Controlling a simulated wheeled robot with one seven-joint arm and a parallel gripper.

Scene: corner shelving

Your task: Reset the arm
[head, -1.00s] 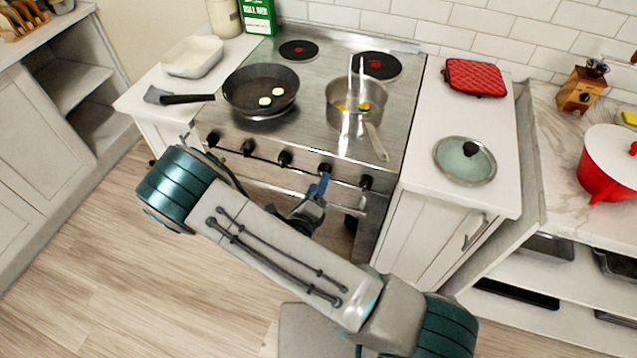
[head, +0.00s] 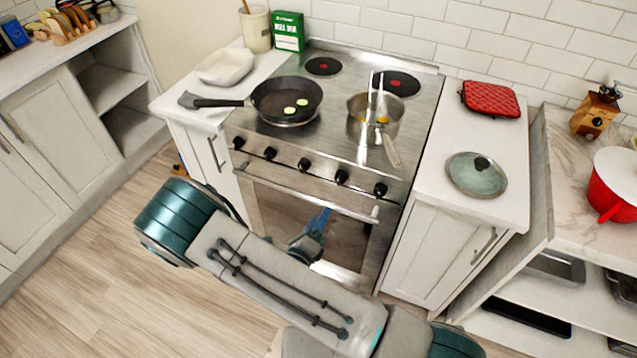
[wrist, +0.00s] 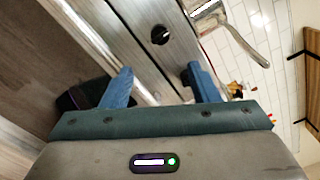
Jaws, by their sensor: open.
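My gripper (wrist: 160,88) shows in the wrist view with its two blue fingers apart and nothing between them. In the head view my gripper (head: 322,222) is small, low in front of the oven door and partly hidden behind my arm. In the wrist view the stove's front panel with a knob (wrist: 160,35) lies beyond the fingers. I cannot tell how far the fingers are from the stove front.
The stove (head: 330,135) bears a dark frying pan (head: 270,112) with two pale round pieces and a steel saucepan (head: 360,128). A glass lid (head: 470,180) and a red quilted pad (head: 491,99) lie on the right counter. Open floor (head: 90,270) lies left.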

